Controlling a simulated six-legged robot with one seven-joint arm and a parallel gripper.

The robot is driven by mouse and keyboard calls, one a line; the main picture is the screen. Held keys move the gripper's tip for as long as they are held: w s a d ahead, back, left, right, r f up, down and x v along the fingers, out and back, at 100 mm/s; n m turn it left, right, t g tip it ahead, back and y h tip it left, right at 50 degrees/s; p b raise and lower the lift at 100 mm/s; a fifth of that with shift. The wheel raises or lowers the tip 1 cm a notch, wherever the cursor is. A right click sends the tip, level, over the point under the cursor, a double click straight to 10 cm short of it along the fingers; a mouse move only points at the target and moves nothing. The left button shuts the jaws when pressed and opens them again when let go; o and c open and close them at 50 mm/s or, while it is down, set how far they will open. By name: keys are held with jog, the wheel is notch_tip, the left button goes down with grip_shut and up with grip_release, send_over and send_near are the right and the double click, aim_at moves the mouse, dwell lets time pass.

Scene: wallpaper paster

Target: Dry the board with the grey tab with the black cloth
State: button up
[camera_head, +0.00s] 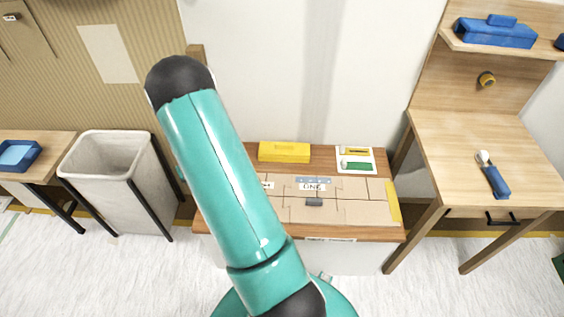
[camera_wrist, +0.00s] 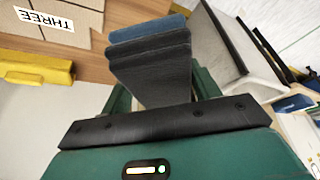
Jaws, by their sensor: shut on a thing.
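In the wrist view my gripper (camera_wrist: 152,88) is shut on a dark, layered, folded thing that looks like the black cloth (camera_wrist: 150,66). A blue layer (camera_wrist: 146,29) shows at its far edge; I cannot tell if it is part of the cloth. In the head view a dark grey tab (camera_head: 314,202) sits on the tan board (camera_head: 345,211) at the front of the middle table. My arm hides the left part of that table, and my gripper is not visible there. I cannot tell from these views whether the cloth touches a board.
A label reading ONE (camera_head: 311,187) lies behind the tab; a THREE label (camera_wrist: 45,19) shows in the wrist view. A yellow box (camera_head: 284,152) and a white card (camera_head: 356,160) stand at the table's back. A grey bin (camera_head: 112,180) is left, a wooden workbench (camera_head: 480,140) right.

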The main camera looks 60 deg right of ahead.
aim_at(313, 178)
jog(key=s+d+f+m+g+h, duration=0.1)
jog(key=s+d+f+m, duration=0.2)
jog(key=s+d, duration=0.9)
jog(key=s+d+f+m+g+h, duration=0.1)
jog(key=s+d+f+m, duration=0.3)
jog(key=s+d, duration=0.9)
jog(key=d+f, duration=0.1)
jog(key=d, duration=0.4)
jog(key=shift+f, duration=0.4)
jog(key=shift+f, duration=3.25)
jog(key=shift+a+f, duration=0.1)
jog(key=shift+f, duration=1.15)
jog(key=shift+r, duration=0.1)
jog(key=shift+s+d, duration=0.55)
jog(key=shift+s, duration=0.55)
jog(key=shift+s+d, duration=0.6)
jog(key=shift+s, duration=0.55)
jog(key=shift+s+d, duration=0.55)
jog(key=shift+s, duration=0.55)
